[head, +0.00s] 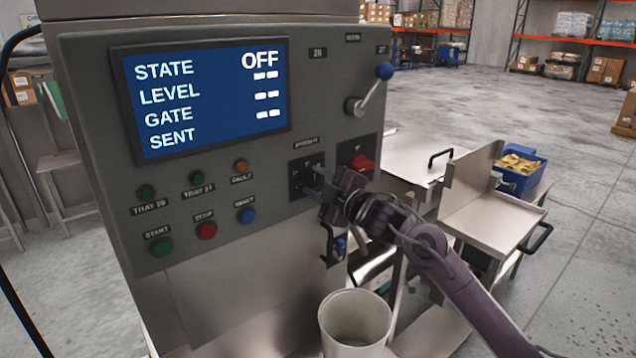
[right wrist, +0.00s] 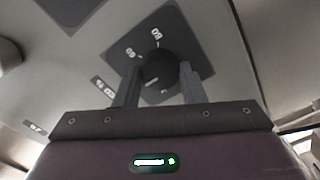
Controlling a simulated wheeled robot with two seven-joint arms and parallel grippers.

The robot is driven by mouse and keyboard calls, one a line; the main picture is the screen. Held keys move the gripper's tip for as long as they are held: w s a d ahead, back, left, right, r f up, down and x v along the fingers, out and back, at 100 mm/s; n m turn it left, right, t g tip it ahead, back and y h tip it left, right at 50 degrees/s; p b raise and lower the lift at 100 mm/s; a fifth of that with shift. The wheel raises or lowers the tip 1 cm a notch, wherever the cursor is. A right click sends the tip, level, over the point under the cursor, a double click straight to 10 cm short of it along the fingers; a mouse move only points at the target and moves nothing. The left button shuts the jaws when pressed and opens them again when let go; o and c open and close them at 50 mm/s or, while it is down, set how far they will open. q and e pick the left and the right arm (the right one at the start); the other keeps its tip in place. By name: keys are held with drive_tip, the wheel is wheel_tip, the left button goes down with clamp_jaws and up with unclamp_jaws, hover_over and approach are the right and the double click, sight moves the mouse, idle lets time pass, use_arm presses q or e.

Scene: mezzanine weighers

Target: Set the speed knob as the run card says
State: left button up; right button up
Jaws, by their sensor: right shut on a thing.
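The speed knob (right wrist: 160,68) is a dark round knob on a dark square plate in the right wrist view. A pale mark shows on its face, and small white numbers are printed around it, too blurred to read surely. My right gripper (head: 313,183) is shut on the knob, one finger on each side. In the head view the gripper mostly hides the knob, while its dark plate (head: 297,166) shows around the fingers. The screen (head: 205,98) reads STATE OFF, with dashes for the other lines. I cannot make out a run card. My left gripper is out of view.
Close right of the knob is a red switch (head: 361,162), with a blue-tipped lever (head: 372,90) above. Coloured buttons (head: 206,231) sit to the left. A pale bin (head: 355,320) stands below my right arm. Metal trays (head: 490,222) stand at the right.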

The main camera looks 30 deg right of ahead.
drive_tip(key=o, duration=1)
drive_tip(key=shift+s+f, duration=0.15)
drive_tip(key=shift+s, duration=0.15)
drive_tip(key=shift+s+d+b, duration=0.2)
drive_tip(key=shift+s+b, duration=0.55)
drive_tip(key=shift+s, duration=1.05)
drive_tip(key=shift+s+d+b, duration=0.15)
drive_tip(key=shift+s+b, duration=0.6)
drive_tip(key=shift+s, duration=1.05)
